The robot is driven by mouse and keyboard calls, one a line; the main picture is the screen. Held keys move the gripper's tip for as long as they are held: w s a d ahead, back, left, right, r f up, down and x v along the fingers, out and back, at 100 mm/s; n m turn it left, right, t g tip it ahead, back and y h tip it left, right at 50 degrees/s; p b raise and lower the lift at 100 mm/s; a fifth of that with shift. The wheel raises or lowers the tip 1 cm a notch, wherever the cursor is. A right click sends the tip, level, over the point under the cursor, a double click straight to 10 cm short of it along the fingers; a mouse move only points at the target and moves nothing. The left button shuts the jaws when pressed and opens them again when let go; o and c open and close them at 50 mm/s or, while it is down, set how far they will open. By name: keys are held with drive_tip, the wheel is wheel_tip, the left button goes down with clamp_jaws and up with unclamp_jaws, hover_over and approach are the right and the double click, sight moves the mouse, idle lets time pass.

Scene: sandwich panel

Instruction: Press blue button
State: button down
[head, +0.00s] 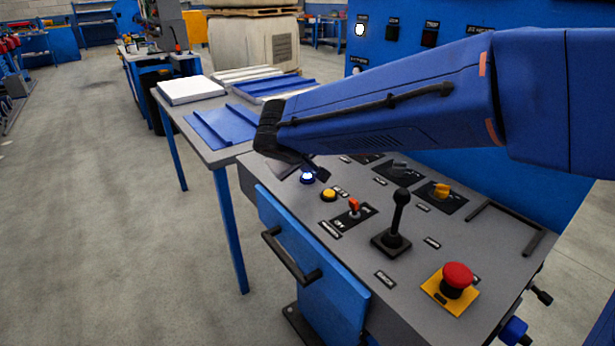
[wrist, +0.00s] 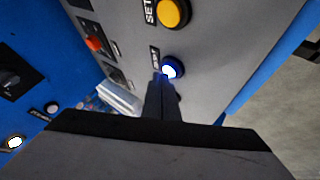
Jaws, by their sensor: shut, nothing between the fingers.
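The blue button (head: 307,177) is on the far left part of the grey control panel (head: 345,275), with a bright whitish centre and a blue rim. In the wrist view the blue button (wrist: 170,70) shows just beyond my fingertips, which cover its lower left edge. My gripper (head: 322,175) is shut and empty, pointing down beside the button in the head view. It also shows in the wrist view (wrist: 163,82). I cannot tell whether the fingertips touch the button.
A yellow button (head: 328,195) sits close to the blue one. An orange switch (head: 354,207), a black joystick (head: 398,220) and a red emergency stop (head: 457,278) stand nearer on the panel. A blue upright panel (head: 400,75) rises behind. A table with blue sheets (head: 225,122) adjoins at left.

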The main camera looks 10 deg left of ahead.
sight(306, 181)
drive_tip(key=shift+f, duration=0.4)
idle(0.7)
drive_tip(key=shift+r, duration=0.85)
drive_tip(key=shift+r, duration=2.5)
